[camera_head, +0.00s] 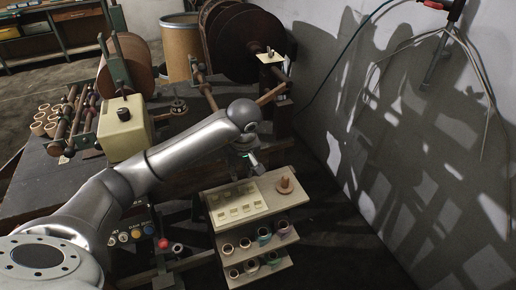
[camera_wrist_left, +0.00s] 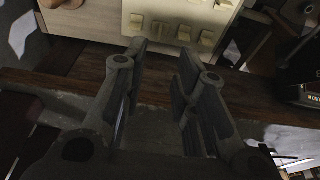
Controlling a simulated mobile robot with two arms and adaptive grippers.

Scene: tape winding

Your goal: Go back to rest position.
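My left arm reaches in from the lower left in the head view. My left gripper (camera_head: 249,159) is at its far end, just behind the cream switch panel (camera_head: 226,194) on the small shelf stand. In the left wrist view the two fingers of the left gripper (camera_wrist_left: 159,75) stand apart with nothing between them. The panel with its cream switches (camera_wrist_left: 172,14) lies beyond the fingertips there. My right gripper does not show in either view.
The shelf stand (camera_head: 258,272) holds several tape rolls below and a brown spool (camera_head: 285,184) on top. A dark workbench (camera_head: 40,185) carries a winding machine with big reels (camera_head: 243,42) and a cream box (camera_head: 124,130). A grey wall (camera_head: 420,150) closes the right side.

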